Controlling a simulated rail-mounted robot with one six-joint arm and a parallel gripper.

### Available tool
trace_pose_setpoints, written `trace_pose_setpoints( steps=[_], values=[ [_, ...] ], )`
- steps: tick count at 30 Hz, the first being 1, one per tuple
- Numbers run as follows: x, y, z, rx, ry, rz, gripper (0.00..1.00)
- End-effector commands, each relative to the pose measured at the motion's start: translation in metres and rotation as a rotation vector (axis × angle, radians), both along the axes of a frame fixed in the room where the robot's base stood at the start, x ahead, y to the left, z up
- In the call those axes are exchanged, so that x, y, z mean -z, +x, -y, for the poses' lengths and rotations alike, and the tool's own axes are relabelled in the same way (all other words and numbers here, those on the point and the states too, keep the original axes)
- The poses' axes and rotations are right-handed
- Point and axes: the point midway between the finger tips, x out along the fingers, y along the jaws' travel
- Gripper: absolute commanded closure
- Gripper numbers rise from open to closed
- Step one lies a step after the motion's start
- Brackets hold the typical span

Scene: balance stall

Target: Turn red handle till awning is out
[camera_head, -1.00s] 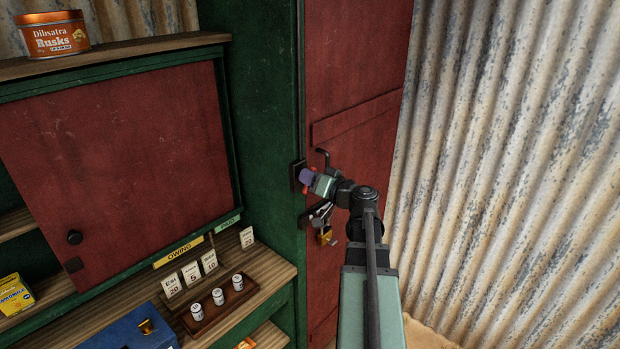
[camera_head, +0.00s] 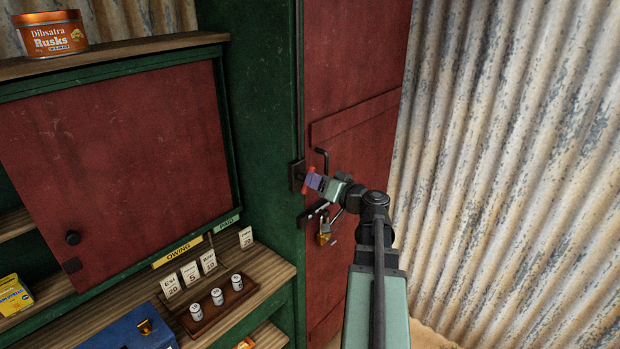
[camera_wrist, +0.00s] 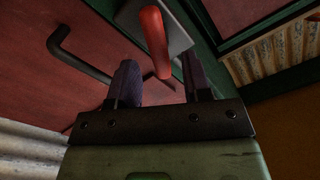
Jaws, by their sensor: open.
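The red handle (camera_wrist: 154,40) shows in the wrist view, in front of a dark plate (camera_wrist: 178,32), with its near end just above the space between my two fingers. In the head view a small part of the red handle (camera_head: 309,180) shows beside my fingertips at the post. My gripper (camera_wrist: 157,85) is open, its two purple-padded fingers on either side of the handle's line. I cannot tell whether either finger touches it. It also shows in the head view (camera_head: 313,181). No awning can be made out in either view.
A black bent rod (camera_head: 323,160) stands out from the red door just above my gripper. A brass padlock (camera_head: 324,238) hangs on a hasp below it. Shelves with small weights (camera_head: 218,297) lie to the left. Corrugated metal (camera_head: 500,150) closes the right side.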

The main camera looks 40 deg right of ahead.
Motion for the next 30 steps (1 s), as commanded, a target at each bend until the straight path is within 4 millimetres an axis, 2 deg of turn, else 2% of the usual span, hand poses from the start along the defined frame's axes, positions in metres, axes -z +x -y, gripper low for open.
trace_pose_setpoints(
  steps=[3, 6, 9, 13, 23, 26, 28, 30],
  values=[
    [0.0, -0.033, 0.003, 0.004, 0.0, 0.0, 0.55],
    [0.0, -0.055, 0.007, 0.004, 0.0, 0.0, 0.55],
    [0.0, -0.069, 0.009, 0.002, 0.0, 0.0, 0.55],
    [0.0, -0.074, 0.01, 0.0, 0.0, 0.0, 0.55],
    [0.0, -0.074, 0.01, 0.0, 0.0, 0.0, 0.55],
    [0.0, -0.074, 0.009, -0.006, 0.046, -0.007, 0.55],
    [0.01, -0.075, 0.004, -0.03, 0.115, -0.076, 0.55],
    [0.033, -0.081, -0.005, -0.053, 0.176, -0.224, 0.55]
  ],
)
